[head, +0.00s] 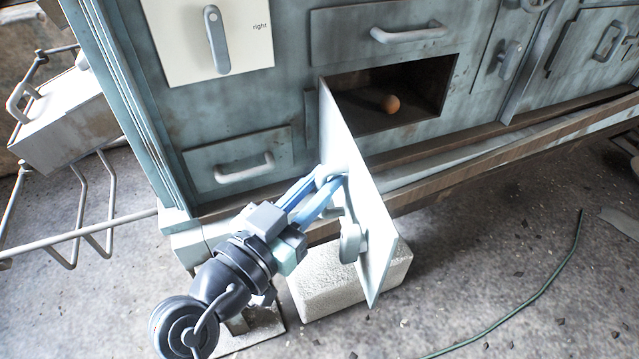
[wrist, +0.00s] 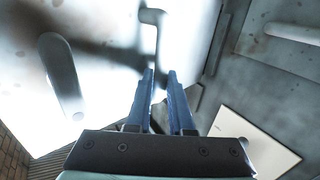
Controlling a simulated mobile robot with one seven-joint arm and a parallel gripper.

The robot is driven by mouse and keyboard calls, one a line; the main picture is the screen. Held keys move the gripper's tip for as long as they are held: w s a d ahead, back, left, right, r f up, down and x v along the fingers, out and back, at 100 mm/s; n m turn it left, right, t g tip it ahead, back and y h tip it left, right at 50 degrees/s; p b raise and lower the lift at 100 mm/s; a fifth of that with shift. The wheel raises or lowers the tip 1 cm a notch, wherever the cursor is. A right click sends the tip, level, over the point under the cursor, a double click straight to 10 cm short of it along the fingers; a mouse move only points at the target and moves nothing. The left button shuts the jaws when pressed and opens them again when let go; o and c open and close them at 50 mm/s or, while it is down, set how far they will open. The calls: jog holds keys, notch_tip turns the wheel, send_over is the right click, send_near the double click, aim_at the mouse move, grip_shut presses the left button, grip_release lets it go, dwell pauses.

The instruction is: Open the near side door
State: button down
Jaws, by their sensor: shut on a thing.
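The door (head: 375,230) is a pale flat panel standing swung out from the cabinet front, at a wide angle to it. Behind it, the compartment (head: 425,95) is exposed, with a small orange-brown ball (head: 391,104) on its floor. My gripper (head: 332,178) has its blue fingers closed at the pale handle on the door's face. A grey lever (head: 350,243) sits lower on the same face. In the wrist view, the blue fingers (wrist: 160,75) are close together against the bright door (wrist: 100,60); their exact contact with the handle is partly hidden.
A white panel marked "right" with a grey lever (head: 216,40) is at upper left. Drawers with handles (head: 245,168) surround the compartment. A pale block (head: 345,285) lies on the floor under the door. A green cable (head: 520,310) crosses open floor at right; a metal rack (head: 75,215) stands left.

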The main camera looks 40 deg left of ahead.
jog(key=shift+a, duration=0.2)
jog(key=c, duration=1)
grip_release()
jog(key=shift+o, duration=1)
jog(key=shift+d, duration=0.1)
jog(key=s, duration=1.3)
jog(key=shift+w, duration=0.1)
